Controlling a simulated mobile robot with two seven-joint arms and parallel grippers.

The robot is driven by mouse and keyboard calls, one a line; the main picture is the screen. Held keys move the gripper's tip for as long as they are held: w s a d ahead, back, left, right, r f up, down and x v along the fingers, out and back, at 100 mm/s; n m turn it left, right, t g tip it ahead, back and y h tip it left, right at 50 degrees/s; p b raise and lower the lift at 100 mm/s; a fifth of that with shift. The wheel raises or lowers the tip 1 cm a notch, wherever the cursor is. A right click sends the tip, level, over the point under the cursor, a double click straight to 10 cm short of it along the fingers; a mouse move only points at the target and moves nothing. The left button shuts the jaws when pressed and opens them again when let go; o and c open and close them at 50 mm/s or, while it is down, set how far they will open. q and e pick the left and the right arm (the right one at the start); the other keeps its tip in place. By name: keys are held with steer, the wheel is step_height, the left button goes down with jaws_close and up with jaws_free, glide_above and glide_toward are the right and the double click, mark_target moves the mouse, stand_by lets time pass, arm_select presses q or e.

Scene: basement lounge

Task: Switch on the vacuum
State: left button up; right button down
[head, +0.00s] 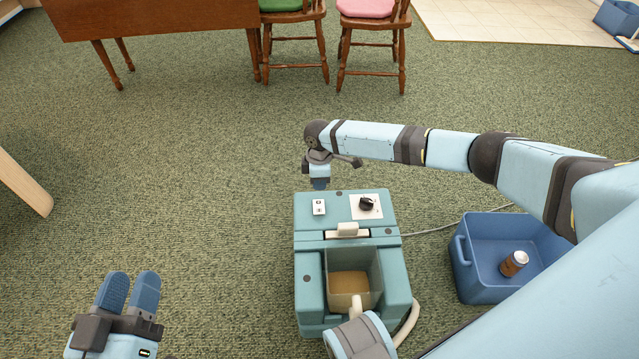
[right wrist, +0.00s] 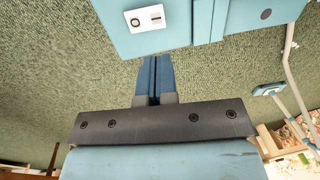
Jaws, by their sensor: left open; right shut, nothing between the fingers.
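The teal vacuum (head: 310,240) stands on the carpet in the middle of the head view. Its top carries a small white switch (head: 319,206) and a black knob (head: 367,203) on a white plate. In the right wrist view, the switch (right wrist: 144,17) shows on the vacuum (right wrist: 115,35) beyond my fingertips. My right gripper (head: 319,185) is shut and empty, fingers down, by the vacuum's far edge just behind the switch; contact cannot be told. In its wrist view, the closed fingers (right wrist: 156,62) lie together. My left gripper (head: 131,280) is open and empty, at lower left, away from the vacuum.
A blue bin (head: 480,275) with a brown can (head: 513,263) stands right of the vacuum. A grey cord (head: 440,228) runs behind the bin. A wooden table (head: 160,18) and two chairs (head: 292,45) stand at the back. Carpet (head: 210,180) left of the vacuum is clear.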

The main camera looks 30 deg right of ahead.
mark_target(320, 212)
steer(key=f+b, duration=0.1)
steer(key=f, duration=0.2)
steer(key=f+b, duration=0.1)
steer(key=f, duration=0.2)
steer(key=s+f+b, duration=0.1)
steer(key=f+b, duration=0.1)
steer(key=f, duration=0.1)
steer(key=shift+a+f, duration=0.25)
steer(key=shift+f, duration=0.4)
arm_select(q)
steer(key=shift+m+g, duration=0.8)
steer(key=f, duration=0.5)
steer(key=shift+w+a, duration=0.1)
steer(key=shift+w, duration=0.3)
arm_select(e)
steer(key=shift+s, duration=0.1)
steer(key=shift+f, duration=0.15)
steer(key=shift+r+p, duration=0.55)
steer(key=shift+p, duration=0.3)
arm_select(q)
steer(key=shift+s+r+n, duration=0.2)
steer(key=shift+r+n, duration=0.1)
steer(key=shift+r, duration=0.75)
arm_select(e)
steer(key=shift+r, duration=0.2)
